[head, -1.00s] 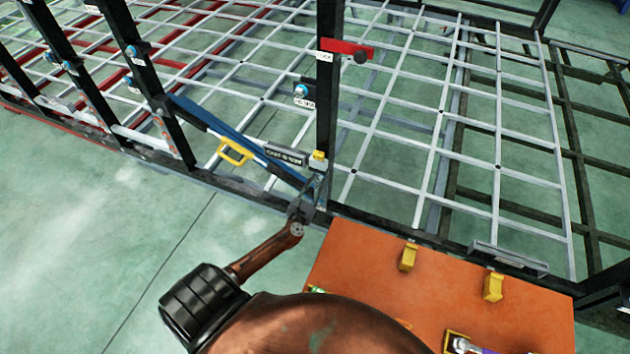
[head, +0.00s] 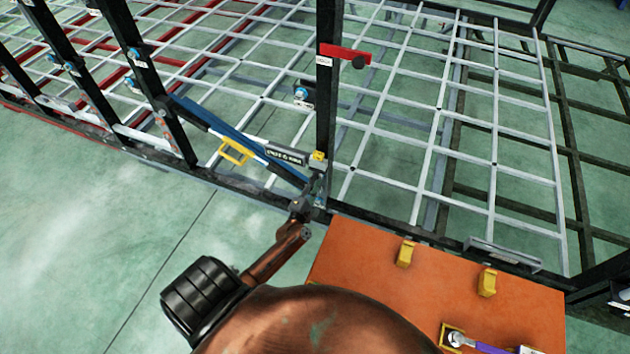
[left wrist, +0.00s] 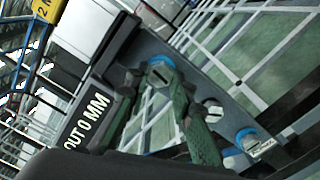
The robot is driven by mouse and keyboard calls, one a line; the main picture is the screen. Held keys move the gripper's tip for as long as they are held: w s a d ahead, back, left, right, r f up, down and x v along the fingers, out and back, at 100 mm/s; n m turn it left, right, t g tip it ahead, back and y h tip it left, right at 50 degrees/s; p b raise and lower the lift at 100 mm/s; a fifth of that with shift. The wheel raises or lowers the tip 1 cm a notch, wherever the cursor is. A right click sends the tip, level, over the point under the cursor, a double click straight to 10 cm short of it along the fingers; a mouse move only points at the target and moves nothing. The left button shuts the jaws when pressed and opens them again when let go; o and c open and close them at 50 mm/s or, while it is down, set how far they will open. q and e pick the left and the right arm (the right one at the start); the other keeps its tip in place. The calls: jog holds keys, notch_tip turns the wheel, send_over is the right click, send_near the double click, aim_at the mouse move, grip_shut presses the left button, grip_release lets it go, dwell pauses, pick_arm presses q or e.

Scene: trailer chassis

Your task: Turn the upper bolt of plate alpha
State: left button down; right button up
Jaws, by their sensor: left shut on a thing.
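A grey plate (left wrist: 228,128) at the foot of a black post carries two blue-ringed bolts. In the left wrist view, the upper bolt (left wrist: 160,74) has a dark slot mark on its head. My left gripper (left wrist: 160,90) has its fingers around this bolt and is shut on it. The lower bolt (left wrist: 256,143) is free, and a plain hex head (left wrist: 213,111) sits between them. In the head view my left gripper (head: 302,207) is at the post's foot and hides most of the plate. My right gripper is out of view.
A black display reading OUT 0 MM (left wrist: 86,122) is close beside the gripper. A blue bar with a yellow handle (head: 234,151) leans towards the post (head: 327,115). A red bracket (head: 343,51) juts from the post. An orange table (head: 375,255) holds yellow blocks and a purple-handled tool (head: 470,342).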

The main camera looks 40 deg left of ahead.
pick_arm(q)
jog(key=shift+s+d+f+m+p, duration=0.1)
jog(key=shift+m+p, duration=0.15)
jog(key=shift+m, duration=4.45)
jog(key=shift+s+f+m+p, duration=0.1)
jog(key=shift+m+p, duration=0.1)
jog(key=shift+m, duration=4.5)
jog(key=shift+d+f+m+p, duration=0.1)
jog(key=shift+m+p, duration=0.15)
jog(key=shift+m, duration=4.45)
